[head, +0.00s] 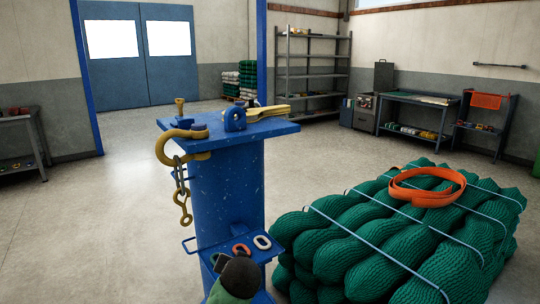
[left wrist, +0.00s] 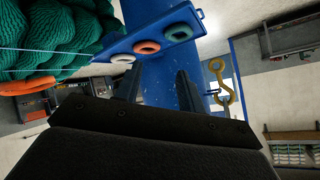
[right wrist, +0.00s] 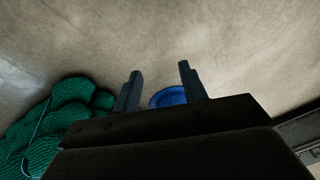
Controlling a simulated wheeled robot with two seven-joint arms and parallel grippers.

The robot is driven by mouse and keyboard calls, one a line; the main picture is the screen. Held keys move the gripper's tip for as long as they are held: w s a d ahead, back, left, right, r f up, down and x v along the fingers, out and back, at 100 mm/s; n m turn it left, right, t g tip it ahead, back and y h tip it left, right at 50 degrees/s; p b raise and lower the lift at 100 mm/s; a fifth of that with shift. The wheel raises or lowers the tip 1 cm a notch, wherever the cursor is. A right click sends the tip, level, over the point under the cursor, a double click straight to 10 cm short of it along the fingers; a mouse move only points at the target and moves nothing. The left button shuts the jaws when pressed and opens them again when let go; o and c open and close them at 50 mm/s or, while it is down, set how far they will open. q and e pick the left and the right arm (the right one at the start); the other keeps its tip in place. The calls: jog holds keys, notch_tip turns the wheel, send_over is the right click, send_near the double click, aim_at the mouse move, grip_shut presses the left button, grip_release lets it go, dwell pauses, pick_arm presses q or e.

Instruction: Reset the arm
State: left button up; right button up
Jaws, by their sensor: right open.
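My left gripper (left wrist: 157,70) is open in the left wrist view, with nothing between its fingers. The blue post (left wrist: 160,75) stands behind them, and the blue ring tray (left wrist: 195,18) lies beyond the fingertips. My right gripper (right wrist: 160,68) is open and empty in the right wrist view, over the concrete floor. A blue round part (right wrist: 170,97) shows between its fingers. In the head view, a dark and green part, likely of my arm, covers the post's lower front; neither gripper's fingers can be made out there.
The blue post (head: 228,190) carries a yellow hook with chain (head: 180,150) on its left. Three rings lie on its low tray (head: 265,256). Bundled green nets (head: 350,250) with an orange strap (head: 428,200) fill the right. The floor at left (head: 90,230) is clear.

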pick_arm(q)
jog(key=s+a+f+g+h+p, duration=0.1)
jog(key=s+f+g, duration=0.2)
jog(key=s+f, duration=0.4)
jog(key=s+a+f+g+h+p, duration=0.1)
jog(key=s+f, duration=0.6)
jog(key=s, duration=1.3)
jog(key=s+a+f+g+h+p, duration=0.2)
jog(key=s+f, duration=0.5)
jog(key=s, duration=0.7)
jog(key=g+p, duration=0.1)
jog(key=g, duration=0.1)
jog(key=shift+n+g, duration=0.3)
jog(key=shift+n, duration=0.1)
pick_arm(e)
jog(key=d+r, duration=0.3)
jog(key=r, duration=0.5)
jog(key=shift+w+d+m+h, duration=0.15)
jog(key=shift+d+m+h, duration=0.05)
jog(key=shift+m+h, duration=0.1)
pick_arm(q)
jog(key=shift+a, duration=0.1)
pick_arm(e)
jog(key=shift+r, duration=0.1)
